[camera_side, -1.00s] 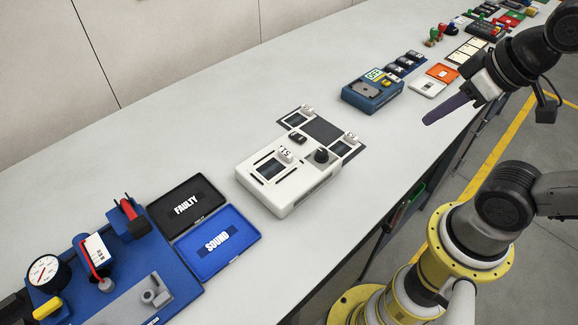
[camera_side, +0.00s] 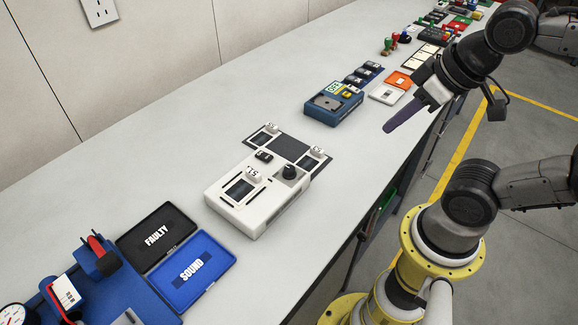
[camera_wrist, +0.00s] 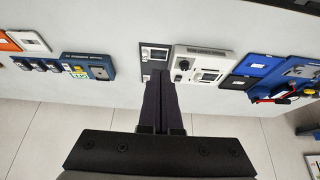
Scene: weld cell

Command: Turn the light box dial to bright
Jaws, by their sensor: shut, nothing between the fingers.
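The white light box (camera_side: 243,212) sits on the bench in the middle of the side view, with a small dark screen on its top. Its black round dial (camera_side: 289,172) stands on the right part of the top. In the wrist view the light box (camera_wrist: 215,51) is right of the fingertips, and the dark dial (camera_wrist: 182,64) is on its near left side. My gripper (camera_side: 388,129) is shut and empty, right of the light box and well apart from the dial. The dial's setting is too small to read.
A dark board with small white-tagged parts (camera_side: 290,148) lies behind the light box. A blue device (camera_side: 333,108) stands farther back. A black FAULTY tray (camera_side: 157,237) and a blue SOUND tray (camera_side: 191,271) lie at front left.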

